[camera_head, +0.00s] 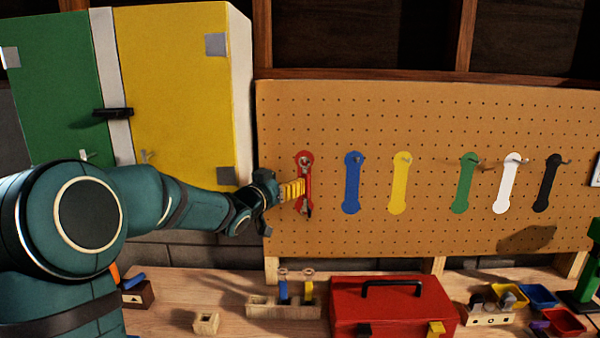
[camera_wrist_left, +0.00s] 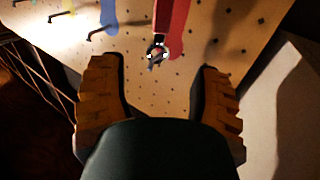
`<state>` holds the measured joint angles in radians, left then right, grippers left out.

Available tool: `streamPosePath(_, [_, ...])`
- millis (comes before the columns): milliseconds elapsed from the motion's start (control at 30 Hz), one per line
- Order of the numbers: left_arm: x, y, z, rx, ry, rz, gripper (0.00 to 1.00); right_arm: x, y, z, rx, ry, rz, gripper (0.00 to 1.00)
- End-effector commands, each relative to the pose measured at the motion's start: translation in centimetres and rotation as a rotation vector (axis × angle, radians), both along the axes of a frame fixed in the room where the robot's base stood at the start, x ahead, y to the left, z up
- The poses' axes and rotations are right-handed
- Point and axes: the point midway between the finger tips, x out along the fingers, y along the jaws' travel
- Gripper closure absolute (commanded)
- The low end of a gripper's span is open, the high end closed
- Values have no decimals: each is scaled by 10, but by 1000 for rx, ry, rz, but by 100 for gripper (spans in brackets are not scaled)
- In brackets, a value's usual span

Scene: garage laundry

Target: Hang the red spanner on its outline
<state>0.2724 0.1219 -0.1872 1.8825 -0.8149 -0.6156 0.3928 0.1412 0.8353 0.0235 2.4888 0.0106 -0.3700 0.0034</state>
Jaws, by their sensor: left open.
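The red spanner (camera_head: 307,190) is upright against the red outline (camera_head: 303,158) at the left end of the pegboard, its upper end at the hook. In the left wrist view its metal end (camera_wrist_left: 157,53) shows ahead of the fingers, with the red outline (camera_wrist_left: 178,28) behind it. My left gripper (camera_head: 297,190) has yellow-orange fingers and is just left of the spanner in the head view. In the wrist view the left gripper (camera_wrist_left: 158,72) is open, with a gap between the spanner's end and the fingers. My right gripper is not in view.
The pegboard (camera_head: 330,235) also bears blue (camera_head: 352,185), yellow (camera_head: 400,185), green, white and black outlines with hooks. Below stand a red toolbox (camera_head: 385,305), a wooden holder (camera_head: 262,308) and small bins (camera_head: 538,295). A green and yellow cabinet (camera_head: 180,95) is at the left.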

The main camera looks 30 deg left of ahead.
Motion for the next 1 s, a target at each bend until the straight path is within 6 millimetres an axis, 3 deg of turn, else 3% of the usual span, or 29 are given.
streamPosePath(300, [58, 1, 0, 1, 1, -1, 36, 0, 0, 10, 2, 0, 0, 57])
streamPosePath(500, [83, 2, 1, 0, 0, 0, 36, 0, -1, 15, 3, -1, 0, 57])
streamPosePath(967, [93, 3, 0, 0, 0, 1, 36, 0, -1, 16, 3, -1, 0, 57])
streamPosePath(1000, [93, 3, 0, 0, 0, 1, 41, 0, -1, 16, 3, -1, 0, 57])
